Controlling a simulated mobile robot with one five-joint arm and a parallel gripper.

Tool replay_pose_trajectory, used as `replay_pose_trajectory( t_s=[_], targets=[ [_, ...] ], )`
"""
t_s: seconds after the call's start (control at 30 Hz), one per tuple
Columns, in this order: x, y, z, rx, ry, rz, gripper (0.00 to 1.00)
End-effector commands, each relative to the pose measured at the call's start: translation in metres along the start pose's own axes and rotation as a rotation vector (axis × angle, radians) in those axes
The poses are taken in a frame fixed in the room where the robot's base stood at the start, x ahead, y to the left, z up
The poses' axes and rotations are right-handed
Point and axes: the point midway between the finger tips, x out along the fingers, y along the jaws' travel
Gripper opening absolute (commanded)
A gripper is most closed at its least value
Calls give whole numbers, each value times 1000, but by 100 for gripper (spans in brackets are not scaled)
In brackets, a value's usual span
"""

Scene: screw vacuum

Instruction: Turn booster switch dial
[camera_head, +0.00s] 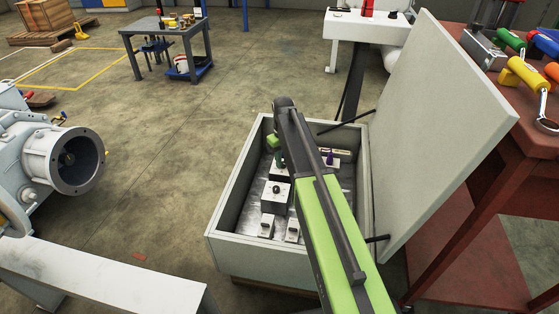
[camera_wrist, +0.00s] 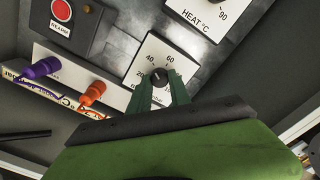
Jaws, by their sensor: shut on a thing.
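The booster dial is a small black knob (camera_wrist: 158,77) on a white plate (camera_wrist: 154,46) with a numbered scale, low in the middle of the wrist view. The plate's lower lettering is partly covered by my fingers. My gripper (camera_wrist: 160,82) has its two green fingers on either side of the knob, shut on it. The knob's pointer direction is hard to read. In the head view my dark and green arm reaches down into the open grey box (camera_head: 230,222) and hides part of its panel.
A HEAT °C dial plate (camera_wrist: 205,15) is close by. A red REARM button (camera_wrist: 61,10), a purple plug (camera_wrist: 42,68) and an orange plug (camera_wrist: 92,93) sit left. The box's raised lid (camera_head: 440,130) stands right, before a red tool table (camera_head: 480,215).

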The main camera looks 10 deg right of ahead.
Motion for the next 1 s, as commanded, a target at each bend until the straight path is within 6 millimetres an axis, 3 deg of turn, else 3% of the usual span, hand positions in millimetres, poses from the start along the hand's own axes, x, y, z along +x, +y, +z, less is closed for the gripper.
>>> replay_pose_trajectory(
  t_s=[0.17, 0.2, 0.37, 0.77, 1.0],
  targets=[
    [0, 1, -3, 1, 8, 3, 0],
    [0, 1, -3, 1, 8, 3, 25],
    [0, 1, -2, 2, 6, 3, 45],
    [-6, 2, -1, 3, 3, 2, 45],
    [-43, 2, -1, 3, 3, 2, 45]
  ],
)
